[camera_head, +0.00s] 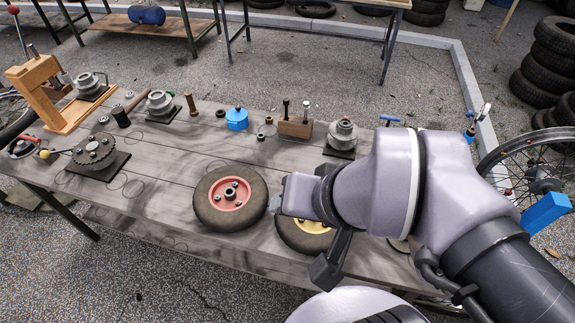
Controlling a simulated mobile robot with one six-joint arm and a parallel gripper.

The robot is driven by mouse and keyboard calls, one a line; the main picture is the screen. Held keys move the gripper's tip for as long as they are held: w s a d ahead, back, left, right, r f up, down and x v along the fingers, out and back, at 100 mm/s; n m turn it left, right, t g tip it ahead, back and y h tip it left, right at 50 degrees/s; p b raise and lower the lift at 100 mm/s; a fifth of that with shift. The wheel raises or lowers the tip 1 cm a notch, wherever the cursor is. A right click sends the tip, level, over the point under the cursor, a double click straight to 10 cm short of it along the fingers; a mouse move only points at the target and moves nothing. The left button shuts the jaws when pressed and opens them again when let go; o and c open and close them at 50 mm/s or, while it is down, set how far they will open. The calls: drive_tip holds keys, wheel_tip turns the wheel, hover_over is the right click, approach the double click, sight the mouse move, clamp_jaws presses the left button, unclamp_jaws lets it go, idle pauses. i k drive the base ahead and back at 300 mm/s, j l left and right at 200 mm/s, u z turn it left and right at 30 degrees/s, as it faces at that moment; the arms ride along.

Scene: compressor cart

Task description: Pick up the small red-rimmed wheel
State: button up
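The small wheel with the red rim (230,194) lies flat on the grey wooden table, near its front edge. It has a dark tyre and bolts around its hub. My gripper (279,204) is just right of this wheel, with its tip close to the tyre's right side. I cannot tell whether it touches the tyre. A second wheel with a yellow rim (298,238) lies to the right, partly hidden behind my arm. The gripper is seen from the side and its fingers are mostly hidden, so its opening is unclear.
The table (165,203) has bare boards left of the wheel. Behind stand a blue pot (237,120), a wooden block with bolts (296,128) and a metal pulley on a plate (342,133). A toothed disc (95,150) stands left. Tyre stacks (549,62) are at right.

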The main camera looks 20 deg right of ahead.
sight(224, 217)
drive_tip(key=i+j+z, duration=0.1)
drive_tip(key=j, duration=0.25)
drive_tip(key=i+j+z, duration=0.15)
drive_tip(key=j, duration=0.25)
drive_tip(key=i+j+z, duration=0.1)
drive_tip(key=i+j, duration=0.15)
drive_tip(key=j, duration=0.15)
drive_tip(key=i+j+z, duration=0.1)
drive_tip(key=j, duration=0.3)
